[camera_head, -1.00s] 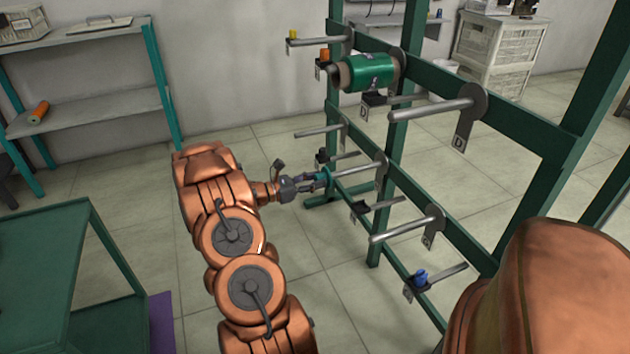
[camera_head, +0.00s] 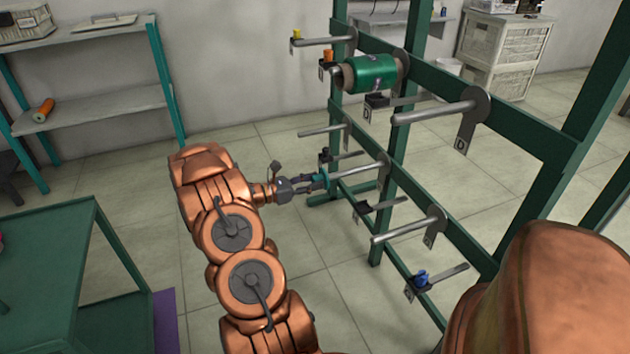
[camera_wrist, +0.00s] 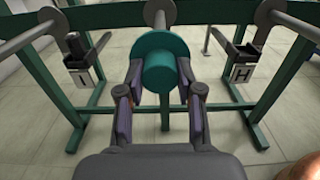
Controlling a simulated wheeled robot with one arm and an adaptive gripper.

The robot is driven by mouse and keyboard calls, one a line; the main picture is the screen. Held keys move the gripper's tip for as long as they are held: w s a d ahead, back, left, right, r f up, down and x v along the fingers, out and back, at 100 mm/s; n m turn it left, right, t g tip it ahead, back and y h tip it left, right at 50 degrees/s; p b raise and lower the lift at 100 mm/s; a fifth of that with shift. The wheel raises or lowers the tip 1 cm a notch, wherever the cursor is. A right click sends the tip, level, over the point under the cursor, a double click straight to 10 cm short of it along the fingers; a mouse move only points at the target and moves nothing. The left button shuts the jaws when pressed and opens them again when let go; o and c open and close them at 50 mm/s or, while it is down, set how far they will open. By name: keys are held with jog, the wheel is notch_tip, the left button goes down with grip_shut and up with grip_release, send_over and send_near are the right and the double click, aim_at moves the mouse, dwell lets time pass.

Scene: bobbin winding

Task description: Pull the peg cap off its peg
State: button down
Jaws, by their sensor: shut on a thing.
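The teal peg cap (camera_head: 321,182) is at the free end of a grey peg (camera_head: 358,172) on the green rack. In the wrist view the round cap (camera_wrist: 163,58) sits in line with the peg (camera_wrist: 159,16) behind it. My gripper (camera_head: 317,183) is shut on the cap, with a finger on each side of it, as the wrist view (camera_wrist: 160,76) also shows. The cap hides the peg's tip, so I cannot tell whether the tip is still inside.
Other pegs stick out around it, including a lower peg (camera_head: 405,231) and one with a green bobbin (camera_head: 372,73). Small brackets labelled I (camera_wrist: 84,77) and H (camera_wrist: 242,73) flank the cap. A green table (camera_head: 45,265) stands at left; the floor between is clear.

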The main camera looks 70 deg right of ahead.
jog(key=shift+p+v, duration=0.8)
jog(key=shift+v, duration=1.25)
jog(key=shift+r, duration=0.1)
